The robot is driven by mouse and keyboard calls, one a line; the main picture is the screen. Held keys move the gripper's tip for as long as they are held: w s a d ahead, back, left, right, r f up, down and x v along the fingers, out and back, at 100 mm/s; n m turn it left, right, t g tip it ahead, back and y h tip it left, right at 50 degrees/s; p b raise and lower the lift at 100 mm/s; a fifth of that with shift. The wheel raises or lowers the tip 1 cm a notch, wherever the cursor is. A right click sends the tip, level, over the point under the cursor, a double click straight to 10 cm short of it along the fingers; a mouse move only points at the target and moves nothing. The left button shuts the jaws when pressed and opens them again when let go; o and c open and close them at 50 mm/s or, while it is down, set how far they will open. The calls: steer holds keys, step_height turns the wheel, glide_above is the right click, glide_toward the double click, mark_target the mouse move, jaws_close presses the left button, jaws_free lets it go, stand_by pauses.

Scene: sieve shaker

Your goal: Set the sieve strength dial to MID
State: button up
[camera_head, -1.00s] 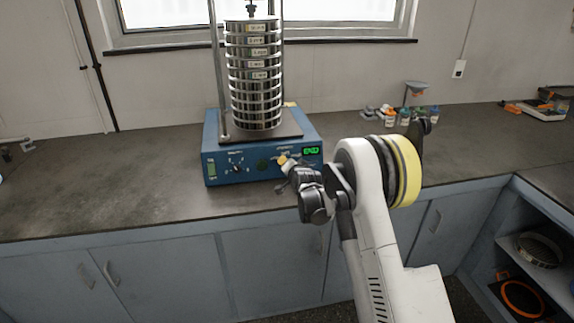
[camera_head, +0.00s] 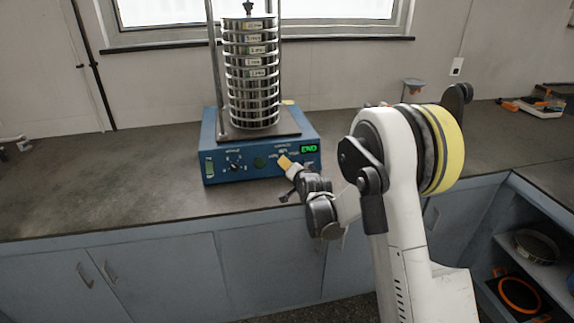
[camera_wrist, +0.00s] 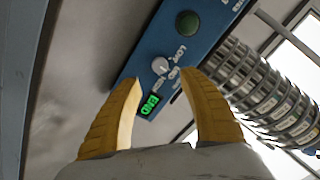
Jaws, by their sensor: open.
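The blue sieve shaker base (camera_head: 222,172) stands on the dark worktop with a tall stack of metal sieves (camera_head: 252,75) on it. In the wrist view a pale round dial (camera_wrist: 160,65) sits on the blue panel, with LOW and other partly readable labels around it. Its pointer setting is too small to tell. My gripper (camera_wrist: 160,77) is open, with its two yellow fingers on either side of the dial in the picture. Contact cannot be told. In the head view my gripper (camera_head: 285,162) is in front of the panel's right part and hides that dial.
A lit green END display (camera_head: 310,149) is right of my gripper. A green button (camera_head: 260,162) and another dark dial (camera_head: 236,167) are to its left. A metal post stands beside the sieves. The worktop left of the shaker is clear.

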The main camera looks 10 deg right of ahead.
steer(key=v, duration=0.2)
steer(key=shift+s+r, duration=0.1)
steer(key=shift+s, duration=0.25)
steer(key=s+a+r+n+g, duration=0.1)
steer(key=s+r+n+g, duration=0.1)
steer(key=s+r, duration=0.6)
steer(key=s+r+n+g, duration=0.1)
steer(key=s+r+n, duration=0.2)
steer(key=s, duration=0.8)
steer(key=s+f+n+g, duration=0.3)
steer(key=s+g, duration=0.1)
steer(key=s, duration=2)
steer(key=shift+d+f+n, duration=0.2)
steer(key=shift+d+n, duration=0.1)
